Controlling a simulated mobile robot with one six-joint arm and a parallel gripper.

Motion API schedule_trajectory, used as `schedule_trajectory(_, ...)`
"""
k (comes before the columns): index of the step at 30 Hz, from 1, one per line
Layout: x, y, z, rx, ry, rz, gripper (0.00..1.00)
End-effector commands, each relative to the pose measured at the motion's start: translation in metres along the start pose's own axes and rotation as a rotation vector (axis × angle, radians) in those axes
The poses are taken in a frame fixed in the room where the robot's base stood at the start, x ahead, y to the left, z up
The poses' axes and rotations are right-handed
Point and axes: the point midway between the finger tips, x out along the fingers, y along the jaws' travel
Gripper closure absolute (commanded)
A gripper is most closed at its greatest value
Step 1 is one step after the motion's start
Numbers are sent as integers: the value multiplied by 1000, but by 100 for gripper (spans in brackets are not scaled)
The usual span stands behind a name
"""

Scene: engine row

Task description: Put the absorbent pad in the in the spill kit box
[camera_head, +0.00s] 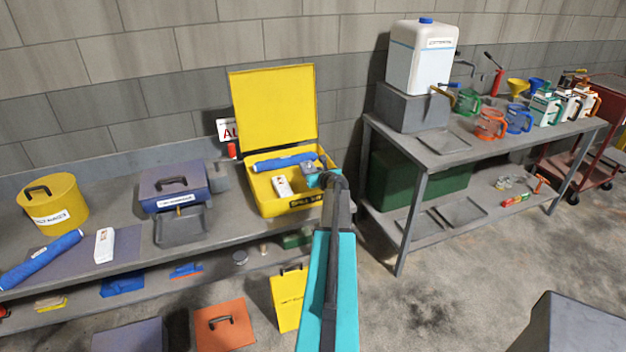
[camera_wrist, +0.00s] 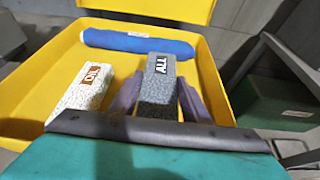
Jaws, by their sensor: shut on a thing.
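The spill kit box (camera_head: 290,205) is yellow, with its lid (camera_head: 274,108) standing open at the back of the left bench. My gripper (camera_head: 314,175) is at the box's right side. In the wrist view my gripper (camera_wrist: 158,108) is shut on a grey absorbent pad (camera_wrist: 157,75) marked "ALL", with a finger on each side. The pad is over or within the open box (camera_wrist: 215,85); I cannot tell whether it touches the floor. A white pad (camera_wrist: 87,88) marked "OIL" lies in the box to its left. A blue roll (camera_wrist: 137,43) lies along the box's back.
Left of the box stand a grey-blue case (camera_head: 174,186), a yellow round tub (camera_head: 52,200), another blue roll (camera_head: 40,262) and a white pack (camera_head: 104,245). A second bench (camera_head: 450,150) with a white canister (camera_head: 421,58) stands to the right.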

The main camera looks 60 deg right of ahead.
Motion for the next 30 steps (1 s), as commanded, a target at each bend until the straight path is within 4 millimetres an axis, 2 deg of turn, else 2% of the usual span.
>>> schedule_trajectory(12, 14, 0, -32, 1, 0, 0, 78)
schedule_trajectory(26, 16, 2, -36, -1, 0, 1, 78)
schedule_trajectory(27, 15, 2, -35, -1, 0, 1, 50)
schedule_trajectory(29, 15, 2, -35, -1, 0, 1, 40)
schedule_trajectory(30, 15, 2, -35, -1, 0, 1, 38)
